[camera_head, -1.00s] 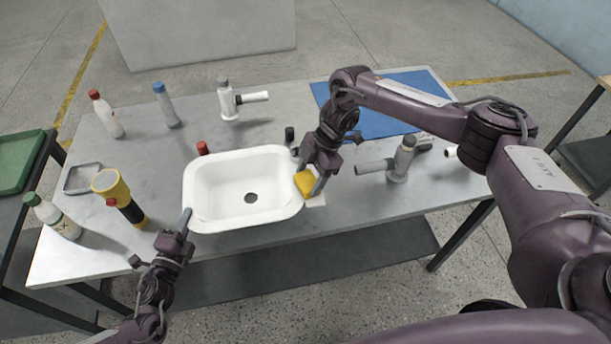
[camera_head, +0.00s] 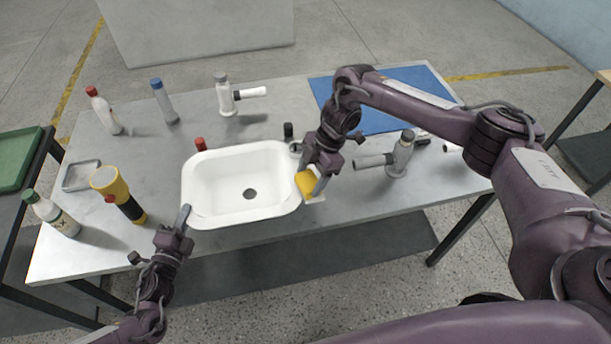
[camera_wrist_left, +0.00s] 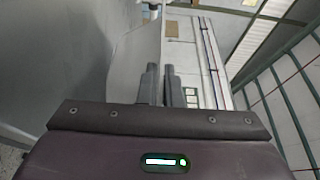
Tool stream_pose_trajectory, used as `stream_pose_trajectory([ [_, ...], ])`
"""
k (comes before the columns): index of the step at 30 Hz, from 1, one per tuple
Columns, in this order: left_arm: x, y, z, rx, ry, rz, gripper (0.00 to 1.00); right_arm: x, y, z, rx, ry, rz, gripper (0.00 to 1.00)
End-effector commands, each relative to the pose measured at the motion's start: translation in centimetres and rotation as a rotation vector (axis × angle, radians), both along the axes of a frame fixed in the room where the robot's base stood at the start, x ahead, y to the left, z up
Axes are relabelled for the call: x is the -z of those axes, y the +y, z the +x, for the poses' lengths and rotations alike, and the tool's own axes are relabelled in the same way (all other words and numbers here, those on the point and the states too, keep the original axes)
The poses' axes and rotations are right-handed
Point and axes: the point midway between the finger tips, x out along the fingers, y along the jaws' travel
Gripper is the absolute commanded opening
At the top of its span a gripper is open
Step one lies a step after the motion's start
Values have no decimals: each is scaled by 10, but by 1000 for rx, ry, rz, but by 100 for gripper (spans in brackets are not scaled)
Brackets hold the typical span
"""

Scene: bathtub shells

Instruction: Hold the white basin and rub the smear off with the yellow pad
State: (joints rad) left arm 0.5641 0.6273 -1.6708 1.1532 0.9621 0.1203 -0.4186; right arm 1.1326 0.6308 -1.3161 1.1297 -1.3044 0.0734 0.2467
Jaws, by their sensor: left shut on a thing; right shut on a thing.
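The white basin (camera_head: 212,172) sits on the grey table, its drain hole showing in the middle. I see no smear on its inside from here. My left gripper (camera_head: 184,213) is shut on the basin's front left rim. In the left wrist view, its two fingers (camera_wrist_left: 167,84) are close together beside a pale surface. My right gripper (camera_head: 313,183) is shut on the yellow pad (camera_head: 305,182) just outside the basin's right edge. The pad is above or on a small pale square (camera_head: 317,198) on the table; I cannot tell whether they touch.
A yellow and black flashlight (camera_head: 116,192), a small grey tray (camera_head: 80,175) and several bottles stand to the left. A red-capped item (camera_head: 200,144) and a dark cap (camera_head: 288,131) are behind the basin. A grey pipe fitting (camera_head: 400,155) stands right; a blue mat (camera_head: 385,100) lies at the back.

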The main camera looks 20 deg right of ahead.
Motion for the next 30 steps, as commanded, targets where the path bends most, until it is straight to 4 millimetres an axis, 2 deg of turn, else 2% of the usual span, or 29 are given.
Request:
stream_pose_trajectory([
  [4,1,0,0,-1,2,1,0,1,-16,-2,3,3,-4,41],
  [8,1,0,0,-1,1,2,0,-22,-13,-1,-1,-2,-2,41],
  [24,1,0,0,0,1,2,0,-69,-13,-1,-1,-2,-3,41],
  [30,1,0,0,0,1,2,0,-79,-13,-1,-1,-1,-2,41],
])
